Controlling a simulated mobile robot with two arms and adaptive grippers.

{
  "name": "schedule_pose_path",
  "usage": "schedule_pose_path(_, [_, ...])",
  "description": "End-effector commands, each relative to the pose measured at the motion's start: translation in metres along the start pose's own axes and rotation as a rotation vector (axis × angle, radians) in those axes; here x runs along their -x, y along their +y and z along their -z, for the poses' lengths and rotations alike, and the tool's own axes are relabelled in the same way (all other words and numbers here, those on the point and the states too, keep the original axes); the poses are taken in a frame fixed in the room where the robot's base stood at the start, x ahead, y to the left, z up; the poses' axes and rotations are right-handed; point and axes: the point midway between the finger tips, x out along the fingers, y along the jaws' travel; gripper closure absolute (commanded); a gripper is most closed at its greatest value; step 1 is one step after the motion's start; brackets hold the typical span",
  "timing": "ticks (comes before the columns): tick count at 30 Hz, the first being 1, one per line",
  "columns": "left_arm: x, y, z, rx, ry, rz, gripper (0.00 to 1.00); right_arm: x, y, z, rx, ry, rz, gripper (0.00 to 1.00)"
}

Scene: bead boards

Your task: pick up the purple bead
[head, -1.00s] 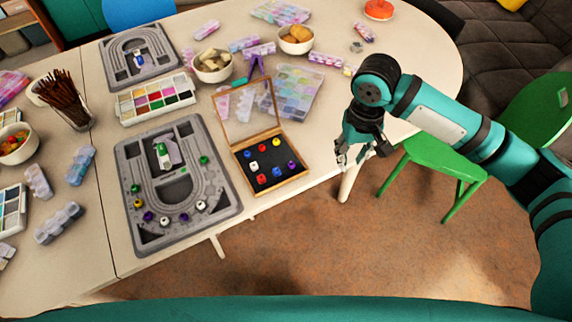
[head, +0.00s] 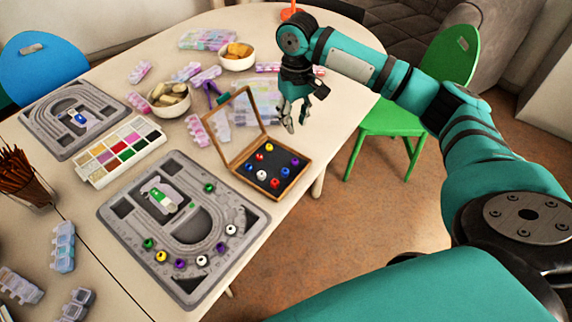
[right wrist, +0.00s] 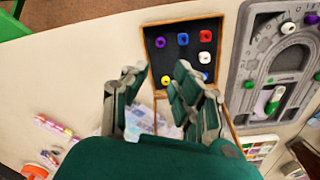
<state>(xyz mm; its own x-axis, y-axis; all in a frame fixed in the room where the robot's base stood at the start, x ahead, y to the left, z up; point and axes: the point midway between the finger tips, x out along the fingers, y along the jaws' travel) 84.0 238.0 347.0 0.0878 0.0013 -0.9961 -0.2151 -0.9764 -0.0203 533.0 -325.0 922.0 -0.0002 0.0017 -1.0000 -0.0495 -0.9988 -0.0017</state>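A wooden bead box (head: 232,153) with an open lid stands near the table's front edge. A purple bead (head: 295,162) sits on its dark inside at the right side. The purple bead also shows in the right wrist view (right wrist: 160,42), beside a blue bead (right wrist: 183,39) and a red bead (right wrist: 206,36). My right gripper (head: 296,122) is open and empty, above the table behind and to the right of the box. In the right wrist view its spread fingers (right wrist: 162,72) hide part of the box. My left gripper is not in view.
A grey bead board (head: 122,214) lies left of the box, with several beads on it, two of them purple. A paint set (head: 92,172) and bowls (head: 172,112) stand behind. A green chair (head: 400,118) is at the right.

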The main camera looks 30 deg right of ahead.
Motion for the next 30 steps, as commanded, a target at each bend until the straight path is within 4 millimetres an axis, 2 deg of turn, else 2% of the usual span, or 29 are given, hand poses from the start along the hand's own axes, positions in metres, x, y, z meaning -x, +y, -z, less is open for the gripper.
schedule_pose_path(1, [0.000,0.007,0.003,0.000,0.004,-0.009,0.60,-0.013,0.000,-0.001,0.000,-0.005,-0.002,0.73])
schedule_pose_path(4, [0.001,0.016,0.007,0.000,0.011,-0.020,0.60,-0.035,0.000,-0.001,-0.001,-0.005,-0.001,0.73])
schedule_pose_path(9, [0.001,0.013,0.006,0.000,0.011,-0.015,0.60,-0.070,0.000,-0.001,-0.001,-0.002,-0.001,0.73])
schedule_pose_path(16, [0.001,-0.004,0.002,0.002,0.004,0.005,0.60,-0.093,-0.001,0.000,0.001,0.000,0.000,0.73])
schedule_pose_path(20, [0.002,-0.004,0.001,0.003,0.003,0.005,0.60,-0.102,0.000,-0.002,0.001,-0.002,-0.001,0.73])
schedule_pose_path(27, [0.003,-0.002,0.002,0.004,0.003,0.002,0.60,-0.137,0.001,-0.005,0.001,-0.001,0.000,0.73])
schedule_pose_path(30, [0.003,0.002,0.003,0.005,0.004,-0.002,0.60,-0.145,0.001,-0.005,0.000,-0.001,-0.002,0.73])
